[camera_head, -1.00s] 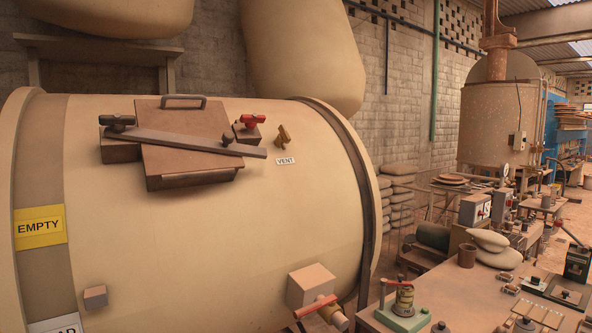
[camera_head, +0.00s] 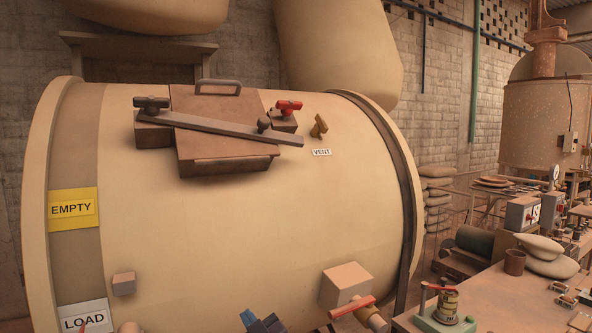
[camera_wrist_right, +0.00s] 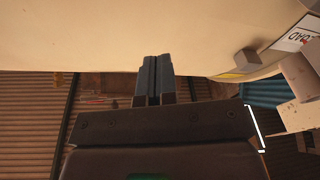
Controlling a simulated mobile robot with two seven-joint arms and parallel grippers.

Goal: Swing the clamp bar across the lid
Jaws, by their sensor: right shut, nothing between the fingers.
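The clamp bar (camera_head: 215,126) is a long grey bar lying diagonally over the brown lid (camera_head: 225,155) on top of the cream tank. Its left end sits under a black knob (camera_head: 151,103) on a brown block. Its free right end reaches past the lid's right edge, in front of the red-handled block (camera_head: 284,122). A dark round knob (camera_head: 264,125) stands on the bar near that end. My right gripper (camera_head: 258,320) is low at the bottom edge, well below the lid. In the right wrist view its fingers (camera_wrist_right: 154,72) are together and empty. My left gripper is not in view.
The tank front between is clear. A workbench (camera_head: 510,305) stands right.

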